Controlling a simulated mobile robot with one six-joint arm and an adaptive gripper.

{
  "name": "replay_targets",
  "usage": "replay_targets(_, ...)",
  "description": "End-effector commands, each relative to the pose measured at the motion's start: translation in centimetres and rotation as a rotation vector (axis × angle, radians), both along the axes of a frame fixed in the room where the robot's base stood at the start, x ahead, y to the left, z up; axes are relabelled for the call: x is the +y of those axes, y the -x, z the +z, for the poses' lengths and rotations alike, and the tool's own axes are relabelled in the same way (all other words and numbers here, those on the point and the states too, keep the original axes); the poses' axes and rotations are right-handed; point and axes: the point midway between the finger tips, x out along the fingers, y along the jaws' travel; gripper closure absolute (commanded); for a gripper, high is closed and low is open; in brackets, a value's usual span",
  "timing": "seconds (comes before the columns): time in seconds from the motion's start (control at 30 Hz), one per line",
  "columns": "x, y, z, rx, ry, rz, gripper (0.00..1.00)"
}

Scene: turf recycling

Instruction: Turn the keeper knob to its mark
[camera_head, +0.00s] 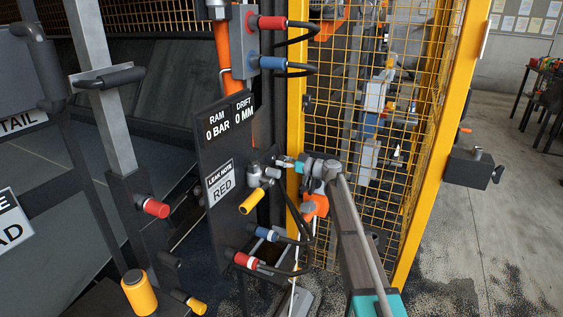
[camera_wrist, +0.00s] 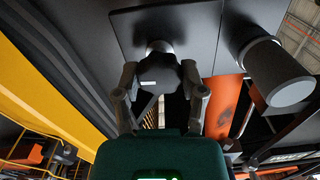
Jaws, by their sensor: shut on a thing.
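In the wrist view the keeper knob (camera_wrist: 160,72) is a dark, lobed knob on a short round stem at the dark panel (camera_wrist: 195,25). A small pale mark shows on its face. My gripper (camera_wrist: 162,84) has one finger on each side of the knob and is shut on it. In the head view my gripper (camera_head: 287,163) reaches in from the right to the edge of the dark panel (camera_head: 212,135). The knob is too small and covered there to make out. I cannot tell whether it lines up with its mark.
Blue (camera_head: 266,234) and red (camera_head: 245,261) hose couplings with black hoses lie below. A yellow mesh fence (camera_head: 345,130) and post (camera_head: 430,150) stand close behind and right. Open floor lies at right.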

Motion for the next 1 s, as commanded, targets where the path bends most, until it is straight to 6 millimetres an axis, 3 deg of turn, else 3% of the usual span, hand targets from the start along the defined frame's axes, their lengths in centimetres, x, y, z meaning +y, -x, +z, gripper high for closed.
replay_targets(0.17,-0.1,-0.5,0.1,0.0,-0.003,-0.01,0.94)
replay_targets(0.2,-0.1,-0.5,0.1,0.0,-0.003,-0.01,0.41)
replay_targets(0.37,-0.1,-0.4,0.1,-0.001,-0.002,-0.008,0.12)
replay_targets(0.77,-0.1,-0.2,0.0,-0.001,-0.001,-0.005,0.12)
replay_targets(1.0,-1.2,0.2,0.0,-0.001,0.0,-0.005,0.12)
